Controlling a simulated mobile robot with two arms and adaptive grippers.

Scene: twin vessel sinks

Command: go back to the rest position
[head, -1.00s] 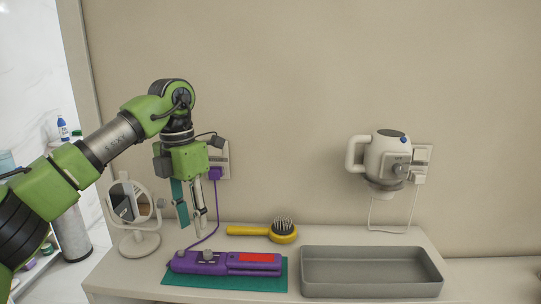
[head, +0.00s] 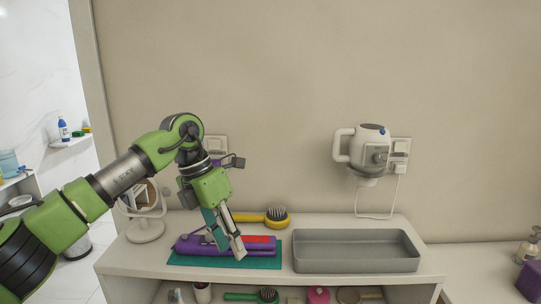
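My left gripper (head: 231,252) points down at the middle-left, with its two fingers a little apart and nothing seen between them. Its fingers overlap the purple hair straightener (head: 190,245) in the picture; I cannot tell whether they touch it. The straightener, with a red panel on its right part, lies on a teal mat (head: 262,262). The gripper hides part of the straightener and mat. My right gripper is out of view.
A round mirror (head: 145,231) stands left. A yellow brush (head: 277,216) lies behind the straightener, and a grey tray (head: 357,268) is to its right. A white hair dryer (head: 366,146) hangs on the wall beside an outlet (head: 399,150). A lower shelf holds a green brush (head: 267,296).

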